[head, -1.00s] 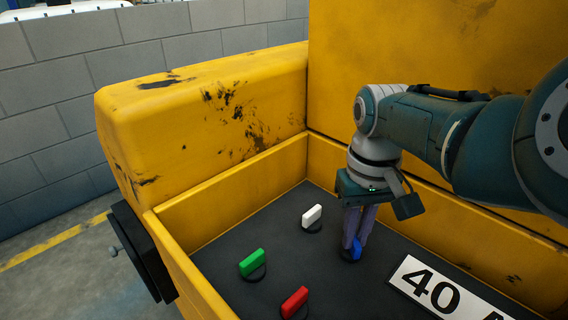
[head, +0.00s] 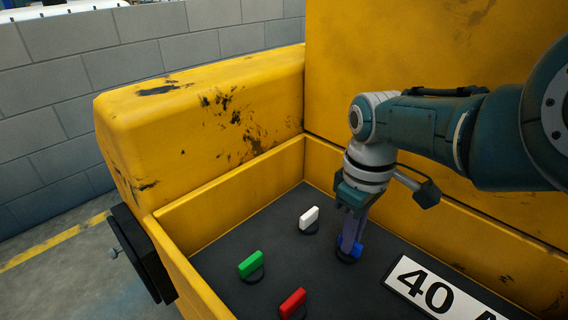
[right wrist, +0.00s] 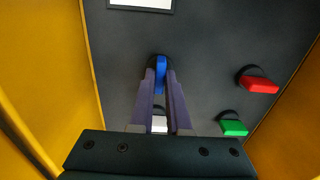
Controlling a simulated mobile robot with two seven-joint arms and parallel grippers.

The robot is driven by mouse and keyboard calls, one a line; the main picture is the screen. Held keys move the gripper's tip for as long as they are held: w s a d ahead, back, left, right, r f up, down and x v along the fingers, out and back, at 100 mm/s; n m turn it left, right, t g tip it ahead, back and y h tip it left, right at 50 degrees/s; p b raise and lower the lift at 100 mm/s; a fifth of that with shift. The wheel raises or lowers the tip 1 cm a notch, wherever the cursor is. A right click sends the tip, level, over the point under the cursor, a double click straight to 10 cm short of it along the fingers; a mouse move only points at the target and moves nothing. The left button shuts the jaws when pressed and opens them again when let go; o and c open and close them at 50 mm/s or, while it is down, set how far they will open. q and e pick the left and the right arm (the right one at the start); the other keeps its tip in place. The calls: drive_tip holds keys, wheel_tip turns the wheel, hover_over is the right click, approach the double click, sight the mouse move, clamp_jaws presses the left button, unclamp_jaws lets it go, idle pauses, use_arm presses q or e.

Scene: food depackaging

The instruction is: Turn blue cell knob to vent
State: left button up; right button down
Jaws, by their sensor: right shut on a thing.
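The blue knob (head: 356,249) sits on the dark panel inside the yellow housing. My right gripper (head: 349,246) reaches down from above with its purple fingers on either side of the knob, shut on it. In the right wrist view the blue knob (right wrist: 160,68) shows between the tips of the right gripper (right wrist: 160,80). The fingers hide part of the knob in the head view. My left gripper is in neither view.
A white knob (head: 309,218), a green knob (head: 250,264) and a red knob (head: 293,303) stand on the same panel (head: 225,245). A white label reading "40 A" (head: 440,292) lies to the right. Yellow walls (head: 235,188) enclose the panel.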

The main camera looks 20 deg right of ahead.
idle(0.3)
drive_tip(key=c, duration=0.9)
unclamp_jaws()
wheel_tip(320, 180, up, 9)
drive_tip(key=p, duration=0.7)
drive_tip(key=shift+f, duration=0.1)
drive_tip(key=shift+r+p, duration=0.3)
drive_tip(key=shift+r, duration=0.3)
